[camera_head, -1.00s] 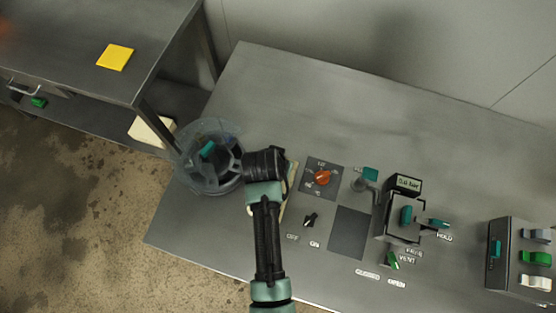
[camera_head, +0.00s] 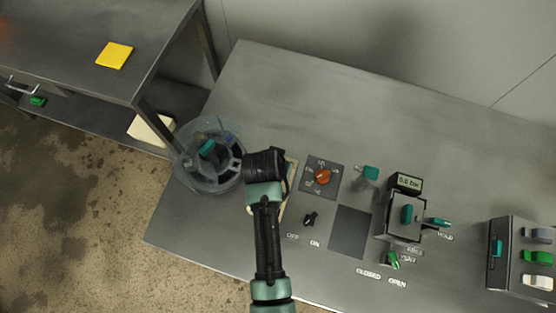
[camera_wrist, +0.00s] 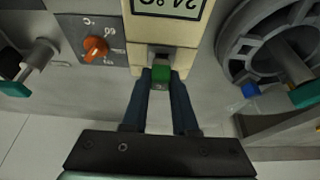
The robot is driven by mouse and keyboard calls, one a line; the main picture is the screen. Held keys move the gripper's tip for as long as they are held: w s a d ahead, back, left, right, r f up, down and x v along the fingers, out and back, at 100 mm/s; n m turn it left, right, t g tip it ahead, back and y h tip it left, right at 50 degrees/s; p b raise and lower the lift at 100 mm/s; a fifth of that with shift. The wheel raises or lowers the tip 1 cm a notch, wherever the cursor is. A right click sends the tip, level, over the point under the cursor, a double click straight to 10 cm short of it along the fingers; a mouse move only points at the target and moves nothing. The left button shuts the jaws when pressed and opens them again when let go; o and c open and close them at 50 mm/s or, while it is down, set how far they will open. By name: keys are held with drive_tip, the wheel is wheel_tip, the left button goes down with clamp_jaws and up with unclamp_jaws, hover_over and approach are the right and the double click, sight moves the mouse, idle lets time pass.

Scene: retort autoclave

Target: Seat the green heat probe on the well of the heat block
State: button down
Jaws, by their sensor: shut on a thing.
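The green heat probe (camera_wrist: 160,74) is between my gripper's (camera_wrist: 160,88) two dark fingers in the wrist view, and they are shut on it. The cream heat block (camera_wrist: 160,32) is right in front of it, with an upside-down display reading about 24 °C. The probe's green head is at a grey fitting on the block's near side, which seems to be the well. I cannot tell whether the probe is seated in it. In the head view my arm covers most of the block, and only a cream edge (camera_head: 291,181) shows. The fingers and the probe are hidden there.
A round grey vessel (camera_head: 236,181) stands left of my arm. An orange dial (camera_head: 322,176), a black OFF/ON knob (camera_head: 310,219) and a teal-handled valve (camera_head: 370,172) lie to the right. The back of the steel table (camera_head: 300,100) is clear.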

drive_tip(key=shift+f, duration=0.55)
idle(0.9)
drive_tip(key=shift+c, duration=1)
unclamp_jaws()
drive_tip(key=shift+r+p, duration=3.4)
drive_tip(key=shift+r, duration=0.15)
